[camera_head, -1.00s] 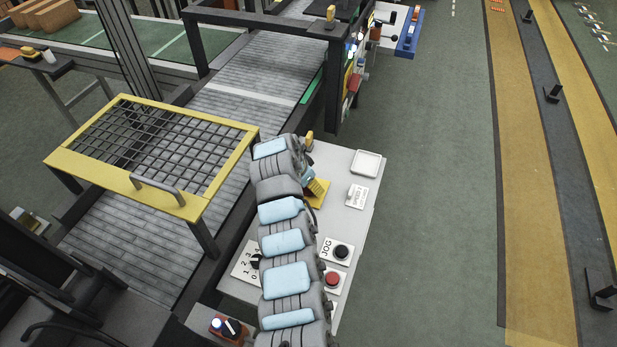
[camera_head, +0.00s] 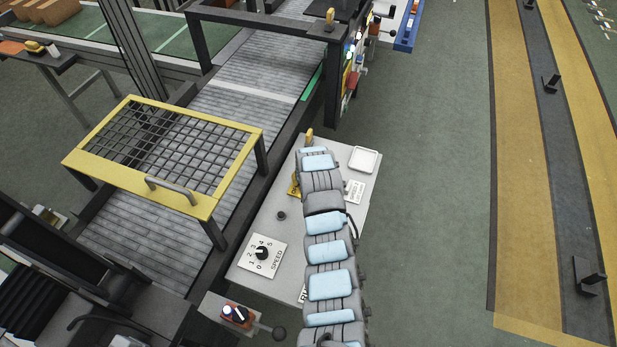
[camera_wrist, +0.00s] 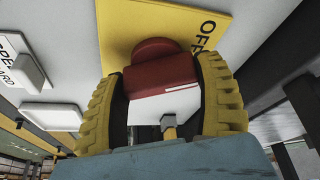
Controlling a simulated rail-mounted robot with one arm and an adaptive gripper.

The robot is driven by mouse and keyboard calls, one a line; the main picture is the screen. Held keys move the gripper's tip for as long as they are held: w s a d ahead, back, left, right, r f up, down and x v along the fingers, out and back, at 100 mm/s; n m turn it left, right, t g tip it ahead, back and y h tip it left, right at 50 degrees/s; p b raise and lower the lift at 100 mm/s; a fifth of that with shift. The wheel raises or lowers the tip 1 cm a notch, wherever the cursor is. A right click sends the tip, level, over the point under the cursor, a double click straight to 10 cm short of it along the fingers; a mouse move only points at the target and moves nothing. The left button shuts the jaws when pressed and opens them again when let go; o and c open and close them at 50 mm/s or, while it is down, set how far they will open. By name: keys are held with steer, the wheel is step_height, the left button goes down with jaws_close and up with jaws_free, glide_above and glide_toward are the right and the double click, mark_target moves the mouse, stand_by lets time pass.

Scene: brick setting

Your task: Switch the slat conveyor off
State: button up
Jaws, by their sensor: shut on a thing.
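The slat conveyor (camera_head: 255,62) runs from the top middle to the lower left in the head view. Beside it is a pale control panel (camera_head: 333,201). A yellow plate (camera_head: 294,186) on the panel is partly hidden by my arm. In the wrist view, this plate (camera_wrist: 150,25) reads "OFF", with the rest of its lettering out of sight. A red rotary handle (camera_wrist: 160,78) with a white line stands on it. My gripper (camera_wrist: 163,82) is shut on the red handle, a yellow ribbed finger on either side. In the head view, my arm hides the gripper.
A speed dial (camera_head: 262,254) and a small box with a lit button and switch (camera_head: 238,315) are left of my arm. A white tray (camera_head: 363,159) and a speed label (camera_head: 354,192) lie right. A yellow-framed mesh guard (camera_head: 212,205) covers part of the conveyor.

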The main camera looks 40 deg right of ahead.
steer(key=shift+n+t+y+b, duration=0.3)
steer(key=shift+n+y+b, duration=0.3)
steer(key=shift+n, duration=1.1)
steer(key=o, duration=1.2)
steer(key=v, duration=1.2)
steer(key=shift+d, duration=0.1)
